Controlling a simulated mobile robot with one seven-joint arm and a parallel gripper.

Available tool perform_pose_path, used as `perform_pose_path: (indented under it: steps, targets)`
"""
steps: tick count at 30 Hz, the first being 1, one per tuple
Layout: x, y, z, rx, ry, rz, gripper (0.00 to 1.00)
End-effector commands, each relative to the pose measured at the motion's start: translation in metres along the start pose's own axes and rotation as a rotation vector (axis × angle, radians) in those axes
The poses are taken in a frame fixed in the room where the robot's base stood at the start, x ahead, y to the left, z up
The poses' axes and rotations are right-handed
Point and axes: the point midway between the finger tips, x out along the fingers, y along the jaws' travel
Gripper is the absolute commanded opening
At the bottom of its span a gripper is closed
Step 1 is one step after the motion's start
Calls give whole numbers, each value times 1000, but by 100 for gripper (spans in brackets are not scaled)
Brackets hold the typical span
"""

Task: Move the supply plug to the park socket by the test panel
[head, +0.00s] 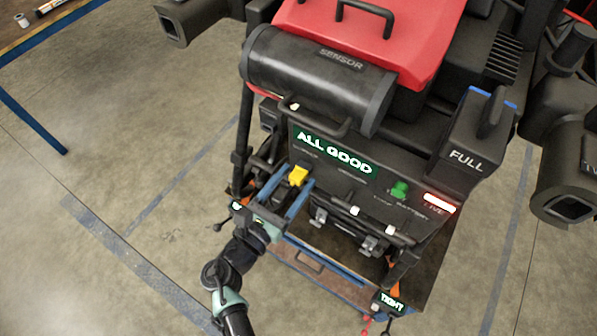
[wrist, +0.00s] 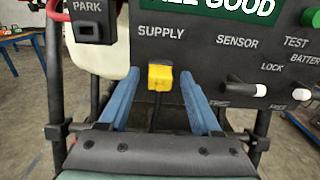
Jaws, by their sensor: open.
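The yellow supply plug (head: 298,176) sits in the dark test panel (head: 345,185), under the SUPPLY label. In the wrist view the plug (wrist: 160,77) has a dark cable or stem hanging below it. My gripper (head: 291,181) is open, its blue fingers pointing at the panel. In the wrist view the plug appears between the fingers of my gripper (wrist: 159,82), with a gap on each side. I cannot tell whether the tips reach around it. The park socket (wrist: 95,28), a black block labelled PARK with a dark opening, is at the upper left of the wrist view.
A green ALL GOOD display (head: 334,152) is above the plug. The black sensor cylinder (head: 318,80) overhangs the panel. Open floor lies left.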

Motion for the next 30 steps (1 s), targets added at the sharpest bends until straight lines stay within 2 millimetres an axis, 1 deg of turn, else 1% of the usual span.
perform_pose_path:
  steps: [13,14,18,23,24,30]
  targets:
    - [0,0,0,0,0,1,65]
    - [0,0,0,0,0,1,61]
    - [0,0,0,1,0,0,36]
    - [0,0,0,1,0,0,7]
    - [0,0,0,1,0,0,0]
    - [0,0,0,1,0,0,0]
